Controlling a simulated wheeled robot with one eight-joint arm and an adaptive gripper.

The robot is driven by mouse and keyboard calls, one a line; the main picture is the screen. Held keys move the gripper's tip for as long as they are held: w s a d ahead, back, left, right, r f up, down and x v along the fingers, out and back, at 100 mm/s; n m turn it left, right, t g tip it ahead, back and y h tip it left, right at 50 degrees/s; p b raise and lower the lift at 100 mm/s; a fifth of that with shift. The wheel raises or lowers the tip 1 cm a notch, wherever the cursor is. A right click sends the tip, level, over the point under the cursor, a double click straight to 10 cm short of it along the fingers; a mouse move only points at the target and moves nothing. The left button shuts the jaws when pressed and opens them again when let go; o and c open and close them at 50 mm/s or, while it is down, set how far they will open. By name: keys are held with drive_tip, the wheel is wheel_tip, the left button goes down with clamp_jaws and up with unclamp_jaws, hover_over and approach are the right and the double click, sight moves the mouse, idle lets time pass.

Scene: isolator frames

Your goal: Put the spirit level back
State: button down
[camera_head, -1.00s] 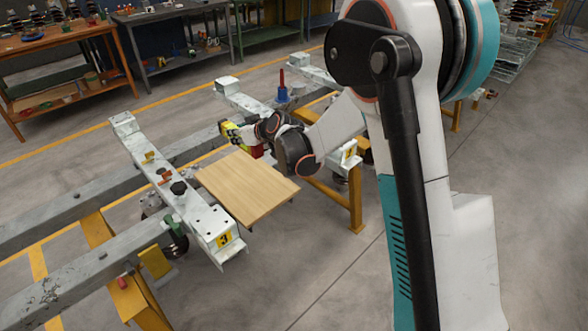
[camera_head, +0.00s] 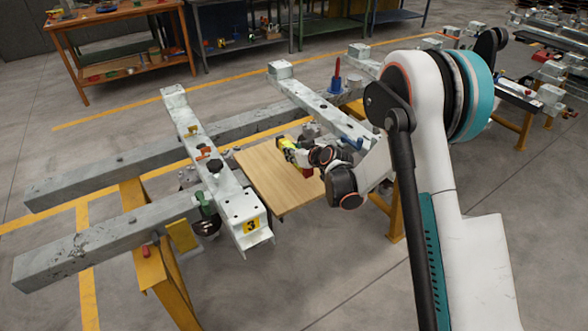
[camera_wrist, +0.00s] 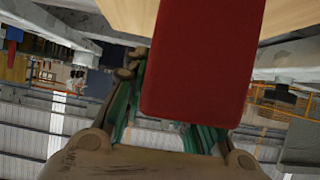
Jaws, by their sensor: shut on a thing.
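The spirit level shows as a red bar (camera_wrist: 203,60) that fills the middle of the wrist view. In the head view a small red part (camera_head: 306,171) and a yellow-green part (camera_head: 287,147) show at my gripper (camera_head: 309,156); I cannot tell whether both belong to the level. My gripper, with green-lined fingers in the wrist view, is shut on the level. It is by the far right edge of a wooden board (camera_head: 270,180). The fingers hide part of the level, and its contact with the board cannot be told.
The board lies between two pale cross beams; the nearer (camera_head: 213,165) carries clamps and a number 3 tag. The other beam (camera_head: 320,104) stands behind my gripper, with a blue and red tool (camera_head: 337,78) beside it. Yellow trestles stand below. Workbenches (camera_head: 118,22) line the back; open floor lies in front.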

drive_tip(key=shift+f+b, duration=0.9)
drive_tip(key=shift+f, duration=1.85)
drive_tip(key=shift+f, duration=0.1)
drive_tip(key=c, duration=1.3)
unclamp_jaws()
drive_tip(key=shift+r, duration=0.2)
drive_tip(key=p+v, duration=0.4)
drive_tip(key=v, duration=0.8)
drive_tip(key=shift+d, duration=0.1)
